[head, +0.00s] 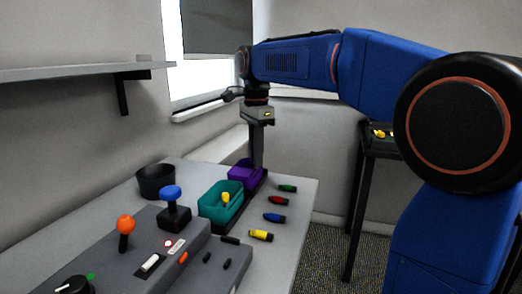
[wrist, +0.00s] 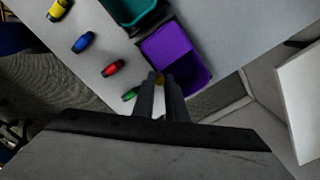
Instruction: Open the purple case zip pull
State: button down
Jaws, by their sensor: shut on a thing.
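The purple case (head: 238,172) sits at the far end of the grey table, beyond the teal case. In the wrist view the purple case (wrist: 168,43) shows a bright purple face and a darker purple part at its lower right. My gripper (head: 257,166) points down at the case's right side. In the wrist view my gripper (wrist: 160,82) is shut on a small yellow-brown zip pull (wrist: 160,77) at the case's near edge. The fingers hide most of the pull.
The teal case (head: 211,211) with a yellow item inside stands beside the purple one. Green (head: 287,188), red (head: 278,200), blue (head: 273,217) and yellow (head: 261,235) connectors lie along the right. A black pot (head: 155,184) and a joystick panel (head: 196,243) occupy the left and front.

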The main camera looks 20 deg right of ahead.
aim_at(253, 172)
jog(key=shift+s+a, duration=0.8)
jog(key=shift+s, duration=0.35)
jog(key=c, duration=1.7)
grip_release()
jog(key=shift+c, duration=0.2)
notch_tip(253, 172, up, 17)
jog(key=shift+r, duration=0.2)
